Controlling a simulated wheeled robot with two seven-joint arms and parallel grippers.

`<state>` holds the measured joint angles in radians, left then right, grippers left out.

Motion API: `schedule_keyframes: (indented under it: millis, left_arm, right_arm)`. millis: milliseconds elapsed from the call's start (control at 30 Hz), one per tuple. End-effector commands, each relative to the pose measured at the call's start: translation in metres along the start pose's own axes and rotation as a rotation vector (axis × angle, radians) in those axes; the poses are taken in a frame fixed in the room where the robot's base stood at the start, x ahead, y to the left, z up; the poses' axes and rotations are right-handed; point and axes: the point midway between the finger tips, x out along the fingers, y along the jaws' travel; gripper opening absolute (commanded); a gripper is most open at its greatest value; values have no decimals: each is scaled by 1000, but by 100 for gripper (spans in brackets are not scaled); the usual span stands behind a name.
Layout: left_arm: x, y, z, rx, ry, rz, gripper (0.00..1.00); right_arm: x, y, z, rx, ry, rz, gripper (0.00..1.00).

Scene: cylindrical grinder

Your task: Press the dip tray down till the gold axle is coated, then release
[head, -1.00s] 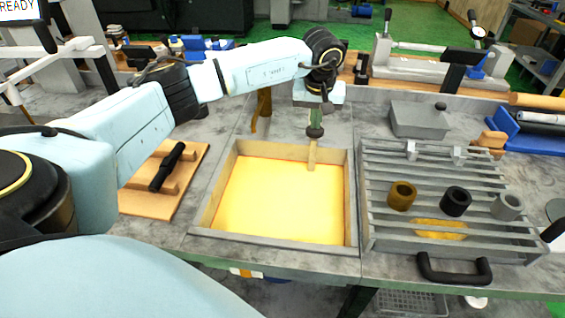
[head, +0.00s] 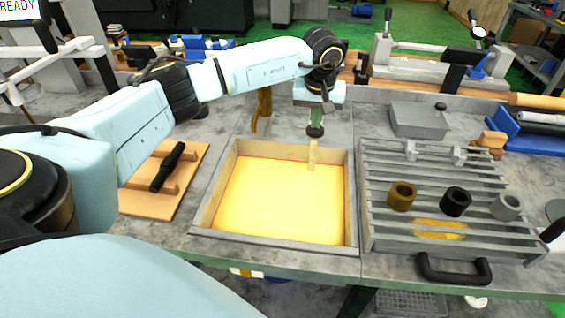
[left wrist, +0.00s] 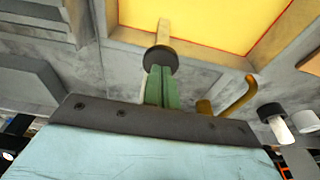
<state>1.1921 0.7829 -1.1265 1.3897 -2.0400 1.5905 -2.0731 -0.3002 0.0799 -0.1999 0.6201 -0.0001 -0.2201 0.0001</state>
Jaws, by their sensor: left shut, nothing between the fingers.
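A square wooden-sided tray (head: 352,205) filled with bright yellow stands in the middle of the bench. A pale upright tab (head: 312,156) stands at its far inner side. My left gripper (head: 316,128), with green fingers, is shut just behind and above this tab. A dark round knob (left wrist: 160,60) shows at its fingertips in the left wrist view, with the tab beyond it; I cannot tell whether they touch. A gold-brown hollow cylinder (head: 402,196) sits on the slatted rack to the right. I cannot tell whether it is the gold axle. My right gripper is not in view.
A black (head: 456,201) and a grey cylinder (head: 508,206) sit on the slatted rack (head: 380,232), with a yellow patch beneath. A brass-coloured hook (head: 263,108) rises behind the tray. A wooden board with a black handle (head: 167,167) lies at left.

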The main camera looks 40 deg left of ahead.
Motion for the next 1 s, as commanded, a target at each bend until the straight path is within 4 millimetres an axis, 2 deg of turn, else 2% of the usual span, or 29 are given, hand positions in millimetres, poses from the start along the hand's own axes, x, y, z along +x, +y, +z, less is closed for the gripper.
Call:
schedule_keyframes:
  millis: [1000]
  left_arm:
    - [-52,0,-11,0,1,0,0]
  right_arm:
    - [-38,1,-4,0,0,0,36]
